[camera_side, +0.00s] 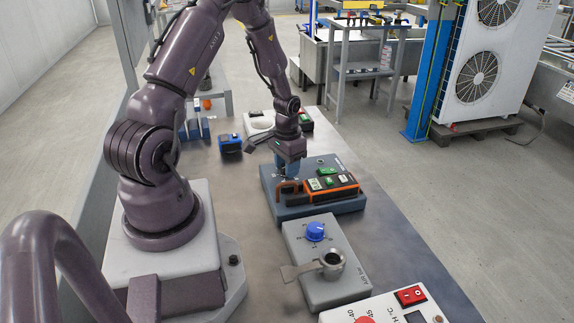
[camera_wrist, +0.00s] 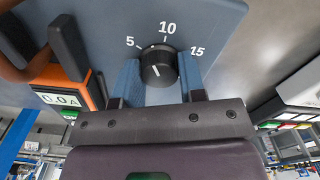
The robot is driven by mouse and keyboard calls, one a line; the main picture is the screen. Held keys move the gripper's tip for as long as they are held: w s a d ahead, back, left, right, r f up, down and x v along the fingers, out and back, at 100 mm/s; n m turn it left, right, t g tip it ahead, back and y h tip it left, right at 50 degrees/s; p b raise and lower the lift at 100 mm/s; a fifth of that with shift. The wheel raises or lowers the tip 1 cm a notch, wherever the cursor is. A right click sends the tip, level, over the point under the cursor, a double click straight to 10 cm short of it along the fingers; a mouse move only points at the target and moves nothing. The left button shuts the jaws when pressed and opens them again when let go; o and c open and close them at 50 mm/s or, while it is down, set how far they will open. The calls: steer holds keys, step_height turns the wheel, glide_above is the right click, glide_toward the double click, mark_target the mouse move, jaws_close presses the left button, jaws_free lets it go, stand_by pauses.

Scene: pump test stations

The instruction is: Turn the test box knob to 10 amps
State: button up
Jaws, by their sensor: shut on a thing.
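The test box is a blue-grey box in the side view (camera_side: 345,205), and its top fills the upper part of the wrist view (camera_wrist: 205,20). Its black knob (camera_wrist: 158,68) has white labels 5, 10 and 15 around it. A white mark shows on the knob face, and a small white mark lies between 5 and 10. The exact setting is hard to read. My gripper (camera_wrist: 160,85) has its blue fingers on either side of the knob, shut on it. In the side view my gripper (camera_side: 289,174) hides the knob.
An orange and black meter (camera_side: 332,188) with a display lies on the box beside my gripper. A grey unit with a blue knob (camera_side: 315,231) stands in front. A small blue box (camera_side: 230,144) stands behind to the left. The bench is clear to the right.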

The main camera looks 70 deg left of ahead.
steer(key=m, duration=0.5)
steer(key=shift+m, duration=0.4)
stand_by(0.3)
steer(key=o, duration=0.9)
step_height(320, 180, up, 13)
stand_by(0.3)
